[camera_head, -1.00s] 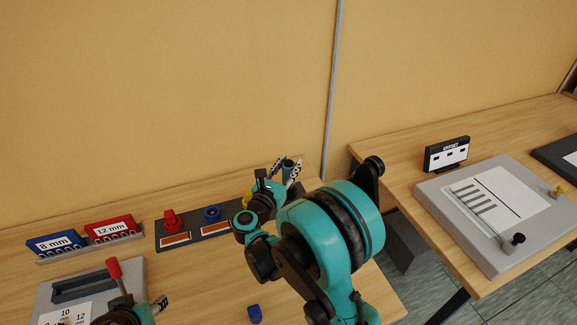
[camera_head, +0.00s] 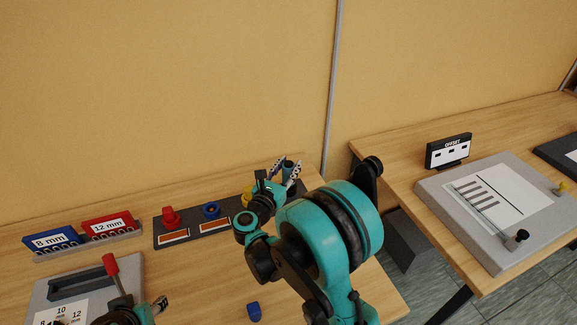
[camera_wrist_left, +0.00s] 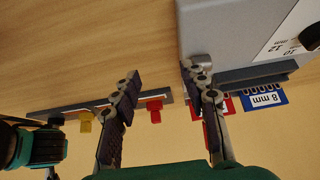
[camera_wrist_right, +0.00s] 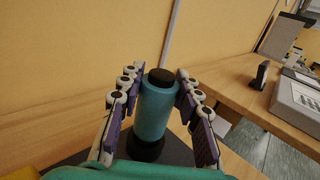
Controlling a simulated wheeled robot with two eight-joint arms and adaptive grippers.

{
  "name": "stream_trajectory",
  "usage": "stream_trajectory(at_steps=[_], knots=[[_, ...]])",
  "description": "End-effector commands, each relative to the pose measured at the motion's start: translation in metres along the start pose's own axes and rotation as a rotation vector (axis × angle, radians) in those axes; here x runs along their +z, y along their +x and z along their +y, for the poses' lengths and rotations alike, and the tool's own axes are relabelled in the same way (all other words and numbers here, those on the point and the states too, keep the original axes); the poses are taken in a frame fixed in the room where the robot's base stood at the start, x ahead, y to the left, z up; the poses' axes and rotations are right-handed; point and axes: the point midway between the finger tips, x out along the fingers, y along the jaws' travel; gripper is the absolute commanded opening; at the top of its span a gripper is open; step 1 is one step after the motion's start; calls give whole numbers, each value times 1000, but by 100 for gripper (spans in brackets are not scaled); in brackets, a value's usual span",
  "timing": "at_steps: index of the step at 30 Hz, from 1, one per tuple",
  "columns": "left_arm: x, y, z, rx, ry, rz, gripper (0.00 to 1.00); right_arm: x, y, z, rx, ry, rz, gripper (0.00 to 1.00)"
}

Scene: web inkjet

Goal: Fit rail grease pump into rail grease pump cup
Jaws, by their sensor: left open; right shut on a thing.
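The rail grease pump (camera_wrist_right: 156,108) is a teal cylinder with a dark top. In the right wrist view it stands roughly upright between the fingers of my right gripper (camera_wrist_right: 154,84), which is shut on it. A dark round piece is under its lower end; I cannot tell whether it is the cup or the pump's own base. In the head view the right gripper (camera_head: 284,172) is at the right end of a dark rack (camera_head: 192,234), and the pump's top (camera_head: 288,164) shows between the fingers. My left gripper (camera_wrist_left: 163,80) is open and empty above the table.
The rack bears a red piece (camera_head: 170,218), a blue ring (camera_head: 211,210) and a yellow piece (camera_head: 247,196). Blue and red labelled holders (camera_head: 82,236) stand at the left, behind a grey block (camera_head: 48,290). A small blue piece (camera_head: 254,312) lies in front.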

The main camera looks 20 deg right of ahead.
Motion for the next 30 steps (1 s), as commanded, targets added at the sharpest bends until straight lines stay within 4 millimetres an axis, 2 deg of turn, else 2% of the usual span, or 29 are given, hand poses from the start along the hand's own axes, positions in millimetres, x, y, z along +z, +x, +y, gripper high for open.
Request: stream_trajectory(at_steps=[11,12,15,25,30], knots=[[3,4,0,0,0,0,44,-10,0,0,0,0,-1,0],[3,5,0,0,0,0,44,-10,0,0,0,0,-1,36],[3,4,0,0,0,0,44,-9,0,0,0,0,-1,58],[3,4,0,0,0,0,44,-10,-3,0,1,0,0,58],[3,4,0,0,0,0,44,-10,-25,1,4,0,0,58]])
